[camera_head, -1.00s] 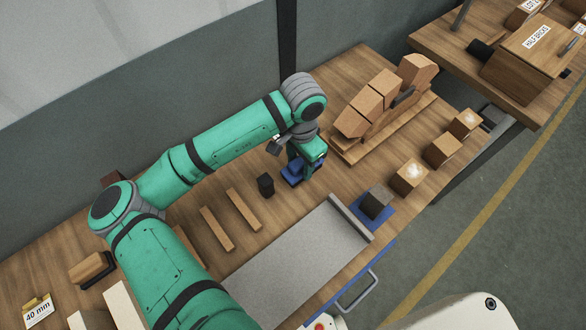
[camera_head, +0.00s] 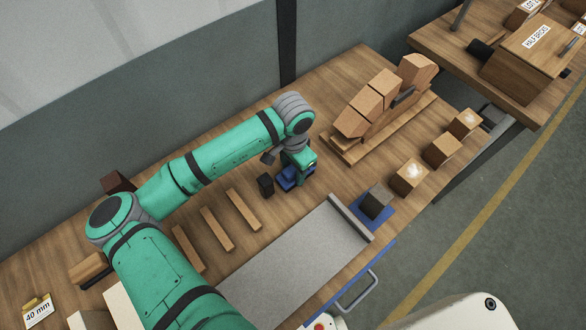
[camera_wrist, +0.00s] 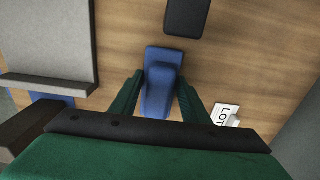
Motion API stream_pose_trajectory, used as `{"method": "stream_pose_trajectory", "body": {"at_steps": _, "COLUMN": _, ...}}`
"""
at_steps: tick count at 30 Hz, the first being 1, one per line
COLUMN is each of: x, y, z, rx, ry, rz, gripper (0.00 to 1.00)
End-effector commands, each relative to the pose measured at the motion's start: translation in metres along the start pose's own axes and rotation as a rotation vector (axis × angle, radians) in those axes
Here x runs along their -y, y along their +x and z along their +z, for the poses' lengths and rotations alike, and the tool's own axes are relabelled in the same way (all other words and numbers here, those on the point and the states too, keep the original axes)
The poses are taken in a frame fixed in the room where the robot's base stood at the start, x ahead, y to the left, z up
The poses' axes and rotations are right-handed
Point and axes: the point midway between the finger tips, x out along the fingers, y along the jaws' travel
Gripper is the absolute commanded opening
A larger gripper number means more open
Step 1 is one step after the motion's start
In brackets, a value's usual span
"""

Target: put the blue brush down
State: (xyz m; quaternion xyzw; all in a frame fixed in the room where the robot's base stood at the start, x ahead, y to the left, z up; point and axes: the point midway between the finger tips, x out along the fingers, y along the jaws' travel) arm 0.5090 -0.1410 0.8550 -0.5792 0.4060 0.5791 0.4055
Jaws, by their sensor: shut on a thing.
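The blue brush (camera_head: 284,181) is in my gripper (camera_head: 297,172), low over the wooden bench, just right of a small dark block. In the wrist view the brush (camera_wrist: 160,88) lies between the two green fingers of my gripper (camera_wrist: 158,82), which are closed on its sides. Its underside is hidden, so I cannot tell whether it touches the bench top (camera_head: 325,185).
The small dark block (camera_head: 265,186) stands close left of the brush. Wooden strips (camera_head: 243,209) lie farther left, and a grey plate (camera_head: 300,255) in front. A brick arch (camera_head: 375,105) stands behind right. A lettered card (camera_wrist: 225,114) shows beside my gripper.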

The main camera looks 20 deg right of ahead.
Motion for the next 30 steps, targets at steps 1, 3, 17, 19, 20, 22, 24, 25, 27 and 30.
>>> {"method": "stream_pose_trajectory", "body": {"at_steps": 1, "x": 0.000, "y": 0.000, "z": 0.000, "rx": 0.000, "ry": 0.000, "rz": 0.000, "gripper": 0.49}}
{"method": "stream_pose_trajectory", "body": {"at_steps": 3, "x": 0.000, "y": 0.000, "z": 0.000, "rx": 0.000, "ry": 0.000, "rz": 0.000, "gripper": 0.60}}
{"method": "stream_pose_trajectory", "body": {"at_steps": 17, "x": 0.001, "y": -0.014, "z": 0.000, "rx": -0.002, "ry": 0.000, "rz": -0.003, "gripper": 0.60}}
{"method": "stream_pose_trajectory", "body": {"at_steps": 19, "x": 0.001, "y": -0.025, "z": 0.000, "rx": -0.001, "ry": 0.000, "rz": -0.002, "gripper": 0.60}}
{"method": "stream_pose_trajectory", "body": {"at_steps": 20, "x": 0.001, "y": -0.031, "z": 0.000, "rx": -0.002, "ry": 0.000, "rz": -0.003, "gripper": 0.60}}
{"method": "stream_pose_trajectory", "body": {"at_steps": 22, "x": 0.001, "y": -0.045, "z": 0.000, "rx": -0.002, "ry": 0.000, "rz": -0.002, "gripper": 0.60}}
{"method": "stream_pose_trajectory", "body": {"at_steps": 24, "x": 0.001, "y": -0.060, "z": 0.000, "rx": -0.002, "ry": -0.001, "rz": -0.003, "gripper": 0.60}}
{"method": "stream_pose_trajectory", "body": {"at_steps": 25, "x": 0.001, "y": -0.066, "z": 0.000, "rx": -0.002, "ry": 0.000, "rz": -0.002, "gripper": 0.60}}
{"method": "stream_pose_trajectory", "body": {"at_steps": 27, "x": 0.001, "y": -0.080, "z": 0.000, "rx": -0.001, "ry": 0.000, "rz": -0.003, "gripper": 0.60}}
{"method": "stream_pose_trajectory", "body": {"at_steps": 30, "x": 0.000, "y": -0.097, "z": 0.000, "rx": -0.001, "ry": 0.002, "rz": -0.003, "gripper": 0.60}}
